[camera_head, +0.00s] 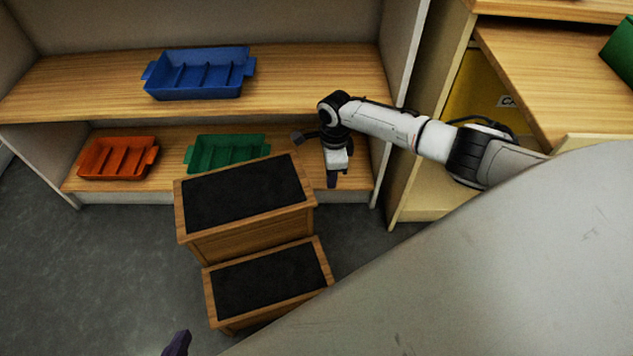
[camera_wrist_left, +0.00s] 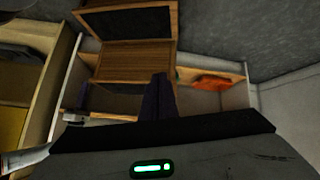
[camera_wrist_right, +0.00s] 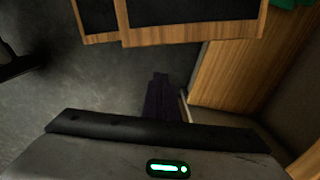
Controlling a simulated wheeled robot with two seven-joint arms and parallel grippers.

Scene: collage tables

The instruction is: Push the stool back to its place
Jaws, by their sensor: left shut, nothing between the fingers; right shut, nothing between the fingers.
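The stool (camera_head: 252,238) is a wooden two-step stool with black tops, standing upright on the floor in front of the low shelf. It also shows in the left wrist view (camera_wrist_left: 135,62) and along the top of the right wrist view (camera_wrist_right: 190,32). My right gripper (camera_head: 332,181) is shut and empty, pointing down just right of the stool's upper step; I cannot tell whether it touches. My left gripper (camera_head: 177,343) shows only as a dark tip at the bottom edge, shut and empty, in front of the stool and left of its lower step.
The shelf (camera_head: 300,80) behind the stool holds a blue tray (camera_head: 200,75) on top, with an orange tray (camera_head: 117,157) and a green tray (camera_head: 226,150) below. A wooden cabinet (camera_head: 540,80) stands at right. Grey floor (camera_head: 90,270) is clear left of the stool.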

